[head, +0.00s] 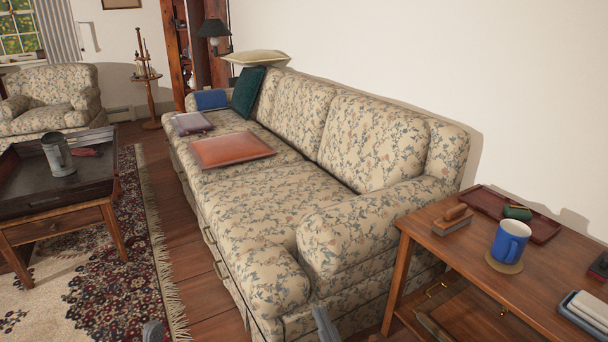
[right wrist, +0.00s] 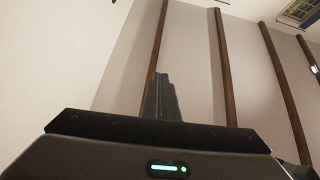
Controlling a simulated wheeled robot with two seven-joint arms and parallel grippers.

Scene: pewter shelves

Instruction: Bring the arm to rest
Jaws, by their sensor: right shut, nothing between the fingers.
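My right gripper (head: 325,325) shows only as a grey tip at the bottom edge of the head view, in front of the sofa's near end. In the right wrist view its fingers (right wrist: 161,97) are together, with nothing between them. They point up toward a pale ceiling with dark wooden beams. A small grey piece (head: 153,332) at the bottom edge of the head view, over the rug's fringe, appears to be the tip of my left gripper. Too little of it shows to tell how its jaws stand.
A floral sofa (head: 265,235) fills the middle. A wooden side table (head: 455,265) with a blue mug (head: 510,241) stands close on the right. A low table (head: 60,218) with a dark tray and grey tankard (head: 58,155) is at left. Wooden floor and rug lie between.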

